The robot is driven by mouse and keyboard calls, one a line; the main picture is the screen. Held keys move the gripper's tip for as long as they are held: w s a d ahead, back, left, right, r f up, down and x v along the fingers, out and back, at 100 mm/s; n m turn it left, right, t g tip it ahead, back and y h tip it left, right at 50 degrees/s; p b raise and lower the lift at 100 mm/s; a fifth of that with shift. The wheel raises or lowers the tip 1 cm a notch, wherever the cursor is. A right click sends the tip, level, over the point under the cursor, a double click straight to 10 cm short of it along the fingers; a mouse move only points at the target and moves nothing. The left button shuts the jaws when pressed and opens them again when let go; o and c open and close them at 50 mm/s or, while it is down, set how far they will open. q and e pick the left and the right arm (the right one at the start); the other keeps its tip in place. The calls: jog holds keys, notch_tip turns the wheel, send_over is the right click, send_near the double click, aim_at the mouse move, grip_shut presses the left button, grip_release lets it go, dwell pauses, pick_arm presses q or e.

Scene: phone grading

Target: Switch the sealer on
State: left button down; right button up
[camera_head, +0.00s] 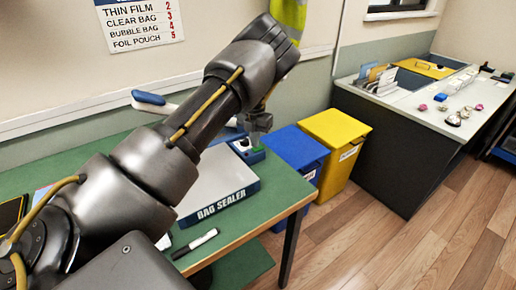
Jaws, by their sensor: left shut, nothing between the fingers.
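The bag sealer (222,203) is a grey and blue box lettered "BAG SEALER", standing on the green table. My left arm crosses the picture and hides part of the sealer. A lever with a blue handle (148,97) rises behind the arm. My right gripper is not in view.
A marker (195,243) lies on the green table (262,217) in front of the sealer. Blue (297,148) and yellow (335,142) bins stand right of the table. A grey counter (420,103) with small items is farther right. The wooden floor between is clear.

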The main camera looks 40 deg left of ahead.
pick_arm(q)
jog(key=shift+s+f+b, duration=0.1)
jog(key=shift+f+b, duration=0.2)
jog(key=shift+f, duration=0.45)
jog(key=shift+r, duration=0.15)
jog(key=shift+r+p, duration=0.55)
jog(key=shift+p, duration=0.1)
jog(key=shift+r+p, duration=2.15)
jog(key=shift+r, duration=0.7)
jog(key=shift+f, duration=0.1)
